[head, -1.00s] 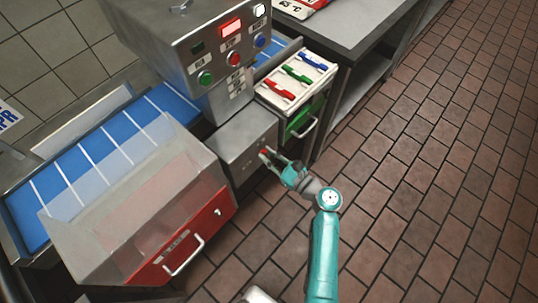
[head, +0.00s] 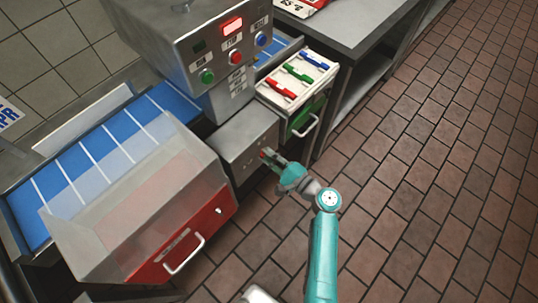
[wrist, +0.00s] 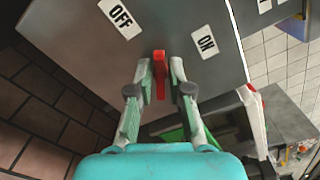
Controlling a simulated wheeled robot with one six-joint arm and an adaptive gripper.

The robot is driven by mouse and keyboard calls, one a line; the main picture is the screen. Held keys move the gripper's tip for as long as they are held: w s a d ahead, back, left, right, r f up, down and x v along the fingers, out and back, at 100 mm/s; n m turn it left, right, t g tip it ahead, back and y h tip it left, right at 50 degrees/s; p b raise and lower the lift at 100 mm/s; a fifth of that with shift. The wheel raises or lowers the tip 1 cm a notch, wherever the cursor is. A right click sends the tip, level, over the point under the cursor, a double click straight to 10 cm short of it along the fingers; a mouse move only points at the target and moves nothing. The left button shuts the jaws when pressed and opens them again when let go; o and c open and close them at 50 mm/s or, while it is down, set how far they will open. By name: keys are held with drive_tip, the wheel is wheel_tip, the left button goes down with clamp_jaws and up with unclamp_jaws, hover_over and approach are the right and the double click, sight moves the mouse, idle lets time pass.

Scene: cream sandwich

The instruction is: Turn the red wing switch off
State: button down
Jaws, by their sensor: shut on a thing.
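The red wing switch (wrist: 161,88) sits on the grey panel (wrist: 75,40) of a metal box in the wrist view. An OFF label (wrist: 121,16) is to its upper left and an ON label (wrist: 206,42) to its right. The switch's long side runs roughly up and down in that view, between the labels. My gripper (wrist: 160,68) is shut on the switch, one finger on each side. In the head view my gripper (head: 270,158) is at the box front (head: 245,140), and only a small red bit of the switch shows there.
A control box (head: 205,45) with several coloured buttons stands above. A white tray (head: 318,86) with red, green and blue pieces is right of the switch box, over a green drawer (head: 304,118). A red drawer (head: 190,240) is lower left. Tiled floor at right is clear.

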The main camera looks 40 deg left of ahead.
drive_tip(key=n, duration=0.5)
drive_tip(key=shift+s+f+n, duration=0.1)
drive_tip(key=shift+f+n, duration=0.1)
drive_tip(key=shift+n, duration=0.2)
idle(0.4)
drive_tip(key=c, duration=1.2)
unclamp_jaws()
drive_tip(key=shift+c, duration=0.2)
drive_tip(key=shift+d, duration=0.1)
drive_tip(key=d, duration=1.2)
drive_tip(key=shift+s, duration=0.45)
